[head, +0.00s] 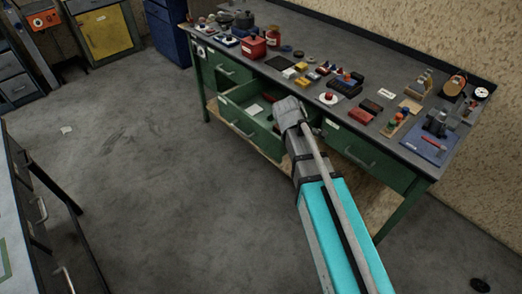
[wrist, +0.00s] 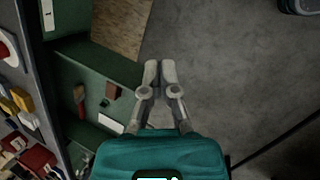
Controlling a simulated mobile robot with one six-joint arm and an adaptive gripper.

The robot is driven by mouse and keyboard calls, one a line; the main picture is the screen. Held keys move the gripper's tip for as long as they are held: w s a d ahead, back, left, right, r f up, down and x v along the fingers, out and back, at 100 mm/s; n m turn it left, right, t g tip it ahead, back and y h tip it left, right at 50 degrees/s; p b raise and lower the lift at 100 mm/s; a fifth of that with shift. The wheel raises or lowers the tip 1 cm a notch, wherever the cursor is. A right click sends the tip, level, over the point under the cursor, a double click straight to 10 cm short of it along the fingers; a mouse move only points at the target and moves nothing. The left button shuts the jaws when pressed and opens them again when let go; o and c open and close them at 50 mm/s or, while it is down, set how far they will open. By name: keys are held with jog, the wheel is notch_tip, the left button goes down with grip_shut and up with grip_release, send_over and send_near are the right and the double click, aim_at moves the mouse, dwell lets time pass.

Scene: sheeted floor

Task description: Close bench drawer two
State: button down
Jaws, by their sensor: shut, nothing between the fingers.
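A green drawer (head: 235,117) stands pulled out of the green bench, below its grey top. I cannot read its number. It holds a white card (head: 254,109) and a red-handled brush; the wrist view shows the brush (wrist: 80,100), a brown block (wrist: 113,90) and the open drawer's green side (wrist: 100,62). My gripper (wrist: 160,68) is shut and empty, its fingertips over the floor close to the drawer's front edge. I cannot tell whether they touch it. In the head view my arm hides the fingers and the drawer's right end.
The bench top (head: 300,72) carries many small items, including a red canister (head: 253,47). A right-hand drawer (head: 365,150) looks shut. A label reading 1 (wrist: 47,14) shows in the wrist view. Another cabinet stands at left.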

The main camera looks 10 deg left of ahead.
jog(key=w+a+f+n+t+b, duration=0.1)
jog(key=a+f+n+b, duration=0.1)
jog(key=a, duration=0.5)
jog(key=w+a+f+n+t+b, duration=0.1)
jog(key=a+f+n+t+b, duration=0.1)
jog(key=a+n+b, duration=0.3)
jog(key=w+a+f+n+t+h+b, duration=0.1)
jog(key=a+f+n+b, duration=0.3)
jog(key=a, duration=0.7)
jog(key=n, duration=0.2)
jog(key=shift+a+f+n+t, duration=0.15)
jog(key=shift+a+n+t, duration=0.15)
jog(key=shift+n, duration=0.1)
jog(key=shift+w+d+f, duration=0.1)
jog(key=shift+w+f, duration=0.05)
jog(key=shift+f, duration=0.05)
jog(key=b, duration=0.7)
send_near(265, 143)
jog(key=shift+x, duration=3.3)
